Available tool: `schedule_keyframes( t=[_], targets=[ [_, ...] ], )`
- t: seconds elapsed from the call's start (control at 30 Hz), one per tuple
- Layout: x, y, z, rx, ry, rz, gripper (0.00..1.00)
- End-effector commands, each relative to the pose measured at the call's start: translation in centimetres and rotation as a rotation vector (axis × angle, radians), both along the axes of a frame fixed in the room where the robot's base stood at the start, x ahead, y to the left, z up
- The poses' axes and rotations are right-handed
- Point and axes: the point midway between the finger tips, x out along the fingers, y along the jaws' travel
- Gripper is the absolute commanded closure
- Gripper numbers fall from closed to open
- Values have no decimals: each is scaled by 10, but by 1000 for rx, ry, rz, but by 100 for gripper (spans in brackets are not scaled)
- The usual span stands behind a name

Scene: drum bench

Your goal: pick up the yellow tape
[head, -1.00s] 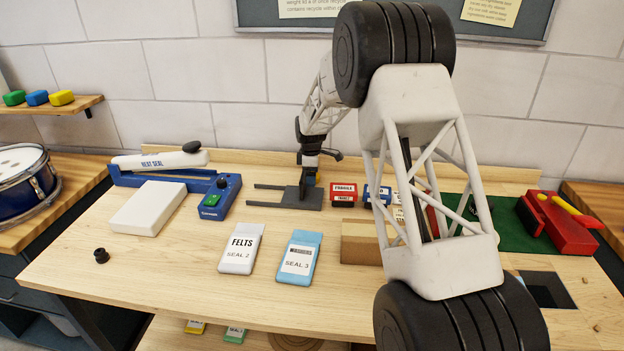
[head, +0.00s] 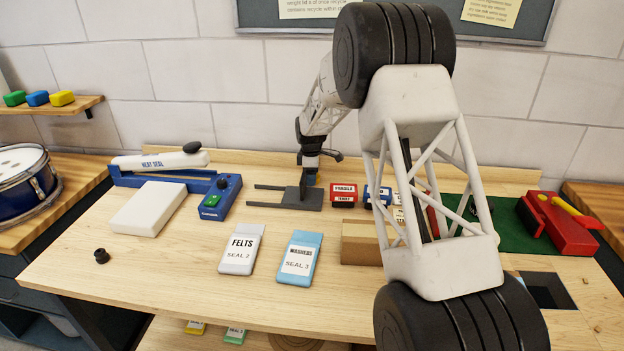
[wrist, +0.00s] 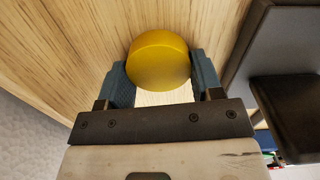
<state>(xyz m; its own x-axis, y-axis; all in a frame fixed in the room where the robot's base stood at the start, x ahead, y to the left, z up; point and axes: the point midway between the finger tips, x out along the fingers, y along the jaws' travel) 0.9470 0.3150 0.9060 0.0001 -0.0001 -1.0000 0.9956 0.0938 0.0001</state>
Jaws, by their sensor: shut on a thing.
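The yellow tape (wrist: 158,62) is a round, plain yellow piece between the two blue-grey fingers of my gripper (wrist: 160,68) in the wrist view. The fingers are shut on its two sides. Wood lies behind it; I cannot tell whether the tape touches the wood. In the head view my gripper (head: 309,178) points down at the back of the bench, beside a dark grey two-pronged piece (head: 292,199). The tape cannot be made out in the head view.
The blue heat sealer (head: 222,200) and a white block (head: 148,208) stand at left. FELTS (head: 240,262) and WASHERS (head: 300,270) packets lie in front. Small labelled boxes (head: 343,188) are right of my gripper. A red tool (head: 560,225) sits far right. The front left bench is mostly clear.

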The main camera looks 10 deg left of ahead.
Motion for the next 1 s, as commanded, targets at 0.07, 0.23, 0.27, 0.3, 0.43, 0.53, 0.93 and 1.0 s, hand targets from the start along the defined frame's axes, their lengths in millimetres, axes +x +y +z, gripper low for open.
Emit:
schedule_keyframes(
  t=[0.07,0.23,0.27,0.3,0.43,0.53,0.93,1.0],
  targets=[
    [0,0,0,0,0,0,63],
    [0,0,4,0,0,0,63],
    [0,0,6,0,0,0,63],
    [0,0,8,0,-1,0,63],
    [0,0,21,0,-2,0,63],
    [0,0,35,0,-2,0,63],
    [0,0,89,0,-1,0,63],
    [0,0,95,0,-1,0,63]
  ],
)
